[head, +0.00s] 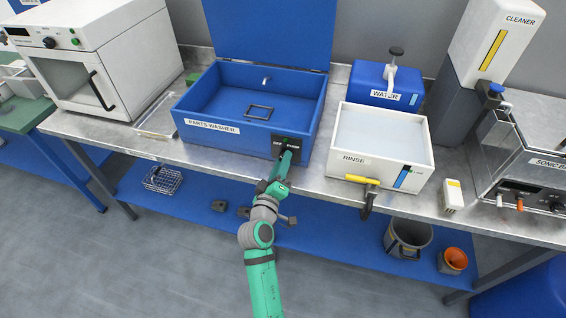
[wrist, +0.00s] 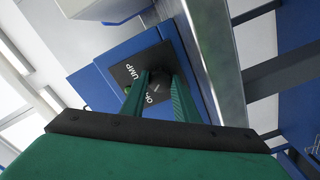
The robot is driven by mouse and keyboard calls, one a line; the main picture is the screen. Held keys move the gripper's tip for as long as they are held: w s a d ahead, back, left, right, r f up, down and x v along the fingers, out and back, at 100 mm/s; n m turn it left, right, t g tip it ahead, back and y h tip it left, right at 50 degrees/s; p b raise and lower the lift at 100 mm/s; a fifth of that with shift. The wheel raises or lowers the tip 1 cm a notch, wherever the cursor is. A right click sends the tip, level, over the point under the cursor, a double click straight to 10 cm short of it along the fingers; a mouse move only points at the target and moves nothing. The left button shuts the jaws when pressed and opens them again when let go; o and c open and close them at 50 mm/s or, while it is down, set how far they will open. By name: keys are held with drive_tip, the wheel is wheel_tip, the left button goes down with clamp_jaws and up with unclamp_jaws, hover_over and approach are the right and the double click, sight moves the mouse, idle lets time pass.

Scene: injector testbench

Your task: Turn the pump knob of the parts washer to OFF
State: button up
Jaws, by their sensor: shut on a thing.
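The blue parts washer (head: 203,131) stands on the bench with its lid raised. Its black pump panel (wrist: 128,73) is on the front right corner, with white lettering partly hidden by the fingers. My gripper (head: 287,153) is at this panel in the head view. In the wrist view my gripper (wrist: 160,88) has its two green fingers on either side of the dark round pump knob (wrist: 158,77), shut on it. A pale mark shows on the knob, but I cannot tell which setting it points to. A green light (wrist: 127,91) is partly visible beside the left finger.
The white rinse tank (head: 381,150) with a yellow-handled valve (head: 358,180) stands right of the washer. A blue water container (head: 378,88) is behind it. A white oven (head: 105,60) is at left. A wire basket (head: 162,180) is on the lower shelf.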

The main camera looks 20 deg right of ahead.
drive_tip(key=shift+s+f, duration=0.1)
drive_tip(key=shift+f, duration=0.05)
drive_tip(key=o, duration=1.1)
drive_tip(key=shift+c, duration=0.2)
drive_tip(key=v, duration=1.1)
